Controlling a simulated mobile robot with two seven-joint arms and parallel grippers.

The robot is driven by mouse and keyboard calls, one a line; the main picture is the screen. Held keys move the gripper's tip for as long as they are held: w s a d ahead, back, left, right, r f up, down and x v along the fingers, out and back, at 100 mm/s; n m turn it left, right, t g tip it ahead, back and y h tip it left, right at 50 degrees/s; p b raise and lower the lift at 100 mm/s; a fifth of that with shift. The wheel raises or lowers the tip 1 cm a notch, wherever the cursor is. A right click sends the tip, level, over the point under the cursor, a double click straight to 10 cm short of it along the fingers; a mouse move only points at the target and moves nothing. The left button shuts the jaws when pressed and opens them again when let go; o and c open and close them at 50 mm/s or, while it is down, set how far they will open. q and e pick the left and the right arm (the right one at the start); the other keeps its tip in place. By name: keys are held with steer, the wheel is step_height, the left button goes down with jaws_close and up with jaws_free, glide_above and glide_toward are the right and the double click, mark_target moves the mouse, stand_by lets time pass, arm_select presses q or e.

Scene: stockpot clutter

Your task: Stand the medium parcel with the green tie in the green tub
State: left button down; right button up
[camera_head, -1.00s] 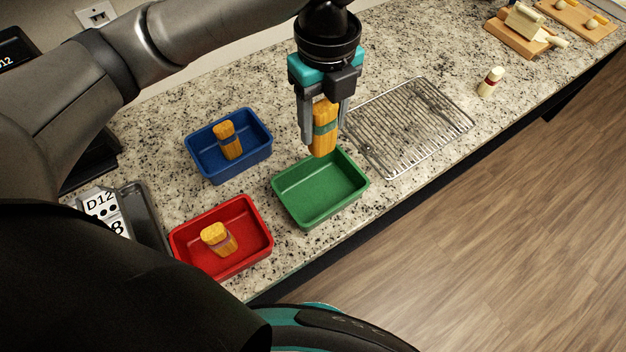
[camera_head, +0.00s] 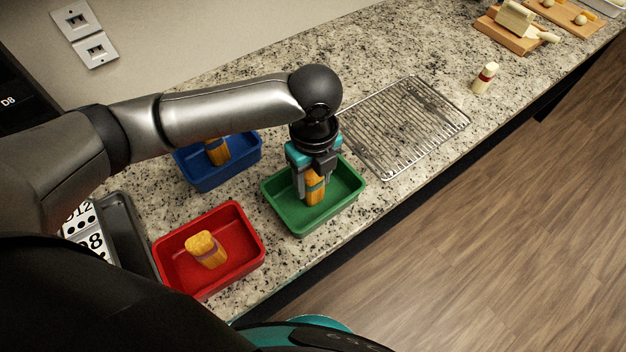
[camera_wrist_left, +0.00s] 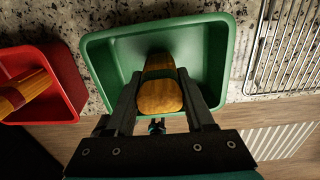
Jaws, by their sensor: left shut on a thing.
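The parcel with the green tie (camera_head: 315,190) is a yellow-orange bundle held upright inside the green tub (camera_head: 347,196). My left gripper (camera_head: 311,193) is shut on it, with the fingers reaching down into the tub. In the left wrist view the parcel's end (camera_wrist_left: 160,97) shows between the two fingers, with the green tub (camera_wrist_left: 215,62) around it. I cannot tell whether the parcel touches the tub's floor. My right gripper is not in view.
A red tub (camera_head: 246,251) holds a parcel (camera_head: 206,249) with a purplish tie. A blue tub (camera_head: 213,179) behind my arm holds another parcel (camera_head: 217,152). A wire rack (camera_head: 405,125) lies right of the green tub. A small bottle (camera_head: 484,78) stands beyond it.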

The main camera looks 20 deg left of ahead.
arm_select(q)
steer(key=shift+f, duration=0.15)
steer(key=shift+c, duration=1.3)
jaws_free()
step_height(320, 180, up, 12)
steer(key=p, duration=0.3)
